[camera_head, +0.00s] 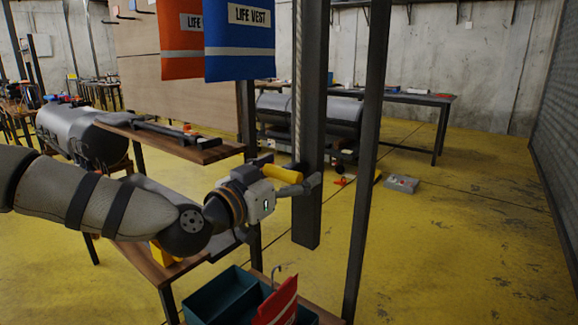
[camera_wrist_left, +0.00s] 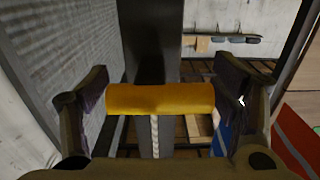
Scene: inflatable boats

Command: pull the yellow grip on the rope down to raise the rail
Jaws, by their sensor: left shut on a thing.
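The yellow grip (camera_head: 281,173) hangs at the low end of the pale rope (camera_head: 298,85), in front of a dark upright post (camera_head: 312,120). My left gripper (camera_head: 301,183) is shut on the grip. In the left wrist view the yellow grip (camera_wrist_left: 160,98) lies crosswise between the two fingers of my left gripper (camera_wrist_left: 160,92), and the rope (camera_wrist_left: 154,135) shows beyond it. An orange vest (camera_head: 181,40) and a blue vest (camera_head: 240,42) marked LIFE VEST hang at the top. The rail is not clearly visible. My right gripper is not in view.
A wooden shelf (camera_head: 205,155) stands left of the grip, above my left arm. A thin dark post (camera_head: 369,150) stands to the right. A teal bin (camera_head: 215,300) with a red item (camera_head: 277,302) stands below. The yellow floor at right is mostly clear.

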